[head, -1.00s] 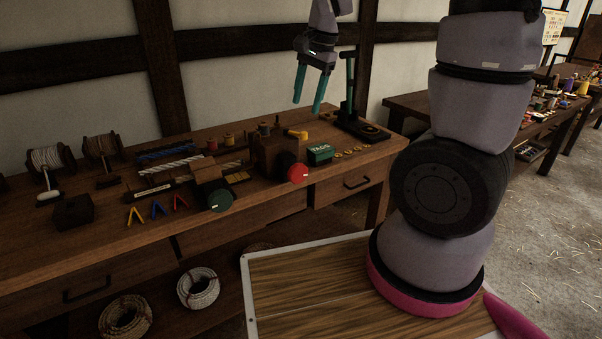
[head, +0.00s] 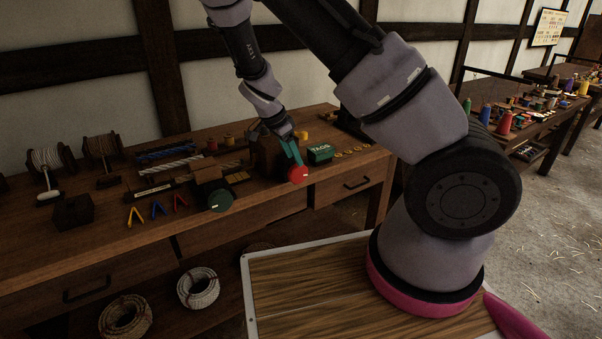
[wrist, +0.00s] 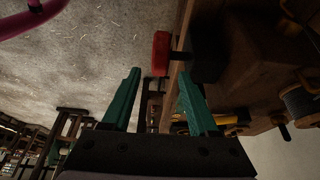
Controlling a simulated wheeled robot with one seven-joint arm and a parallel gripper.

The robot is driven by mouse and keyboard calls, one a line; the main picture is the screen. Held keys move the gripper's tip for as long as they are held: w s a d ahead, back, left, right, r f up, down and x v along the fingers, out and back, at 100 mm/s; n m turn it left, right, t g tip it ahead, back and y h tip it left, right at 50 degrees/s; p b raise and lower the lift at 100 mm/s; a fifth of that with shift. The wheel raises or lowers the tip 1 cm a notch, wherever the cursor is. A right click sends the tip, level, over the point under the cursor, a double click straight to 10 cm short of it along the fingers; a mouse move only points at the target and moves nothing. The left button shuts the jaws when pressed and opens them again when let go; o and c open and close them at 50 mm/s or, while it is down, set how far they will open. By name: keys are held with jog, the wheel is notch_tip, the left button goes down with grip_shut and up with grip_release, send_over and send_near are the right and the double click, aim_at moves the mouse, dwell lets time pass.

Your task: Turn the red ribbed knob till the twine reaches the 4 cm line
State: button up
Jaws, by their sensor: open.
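The red knob (head: 298,173) sits on the front of a dark wooden block (head: 266,157) near the bench's front edge. A small pale mark shows on its face. In the wrist view the red knob (wrist: 161,53) is seen from the side, ahead of my fingertips. My gripper (head: 291,152) is open, its teal fingers just above and behind the knob in the head view. In the wrist view my gripper (wrist: 158,82) has its two fingers apart with nothing between them. The twine's end and the 4 cm line cannot be made out.
A green knob (head: 220,201) on another wooden block stands to the left. A green TAGS box (head: 320,153) is close on the right. Coloured clips (head: 157,209), spools and rope lengths lie on the bench (head: 100,243). Rope coils (head: 198,288) sit below.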

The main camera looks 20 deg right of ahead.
aim_at(301, 172)
jog(key=x, duration=0.8)
jog(key=shift+c, duration=0.3)
grip_shut()
